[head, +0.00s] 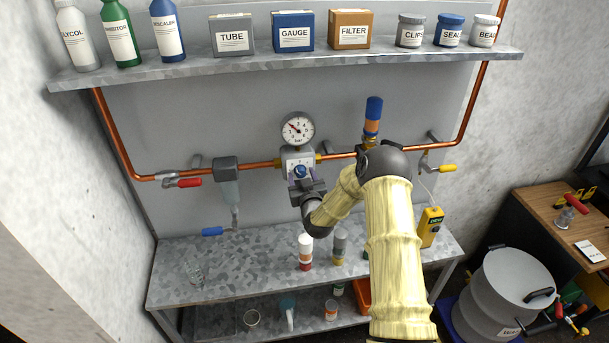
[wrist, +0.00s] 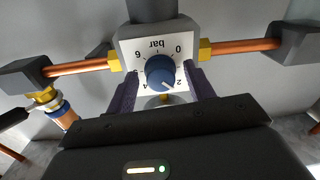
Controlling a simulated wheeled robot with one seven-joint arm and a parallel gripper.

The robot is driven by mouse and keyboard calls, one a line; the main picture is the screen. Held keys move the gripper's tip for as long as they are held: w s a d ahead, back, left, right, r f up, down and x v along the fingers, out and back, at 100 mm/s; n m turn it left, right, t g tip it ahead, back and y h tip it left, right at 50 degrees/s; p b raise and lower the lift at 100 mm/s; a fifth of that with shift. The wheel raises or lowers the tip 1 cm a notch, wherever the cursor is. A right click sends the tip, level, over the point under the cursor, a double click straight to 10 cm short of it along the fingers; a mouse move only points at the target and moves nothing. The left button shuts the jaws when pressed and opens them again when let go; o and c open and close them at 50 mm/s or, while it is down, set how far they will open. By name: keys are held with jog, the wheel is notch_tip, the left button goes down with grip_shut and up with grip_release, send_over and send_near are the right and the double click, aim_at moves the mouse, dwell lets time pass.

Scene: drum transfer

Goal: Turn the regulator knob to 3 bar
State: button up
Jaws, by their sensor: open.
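The regulator (head: 298,160) is a light box with a blue knob (head: 300,171), set in the copper pipe below a round gauge (head: 297,129). The gauge's red needle points to the upper left. In the wrist view the blue knob (wrist: 160,71) sits on a white dial plate (wrist: 130,53) that appears upside down. The knob's white mark points to the lower right, between the 2 and the 4. My gripper (head: 305,186) is open in front of the regulator. In the wrist view its dark fingers (wrist: 162,82) stand either side of the knob, with gaps visible.
The copper pipe (head: 255,165) carries a filter (head: 226,180) at left, a blue-topped cylinder (head: 373,118) at right, and red and yellow valve handles. A shelf (head: 290,63) with bottles and boxes hangs above. Several bottles stand on the metal bench (head: 260,262). A drum (head: 510,290) stands at right.

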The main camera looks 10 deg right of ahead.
jog(key=c, duration=0.9)
jog(key=shift+d, duration=0.3)
jog(key=shift+c, duration=0.3)
jog(key=shift+a+f, duration=0.1)
jog(key=shift+a, duration=0.25)
jog(key=shift+d+b, duration=0.1)
jog(key=shift+b, duration=0.25)
